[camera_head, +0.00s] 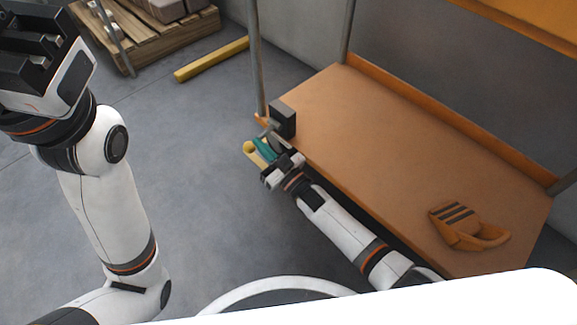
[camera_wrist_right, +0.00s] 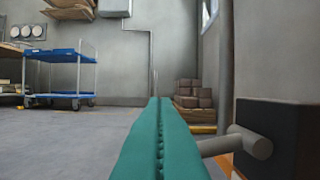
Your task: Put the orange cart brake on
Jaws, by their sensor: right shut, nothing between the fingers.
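The orange cart's brown deck (camera_head: 400,150) fills the right of the head view. At its near left corner is a black box (camera_head: 283,118), seen also at the right of the wrist view (camera_wrist_right: 285,135). A grey rod (camera_wrist_right: 250,145) sticks out of the box and passes behind my right fingers in the wrist view. A yellow round-ended piece (camera_head: 249,147) shows beside the fingers; its link to the rod is hidden. My right gripper (camera_head: 264,150) has teal fingers, shut and empty, beside the box; contact is unclear. My left gripper (camera_head: 38,60) is raised at upper left, its jaw gap unclear.
Metal posts (camera_head: 255,60) rise at the cart's edge. A wooden pallet (camera_head: 150,45) and yellow bar (camera_head: 212,60) lie behind. A blue trolley (camera_wrist_right: 60,75) stands farther off. Floor at left is clear.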

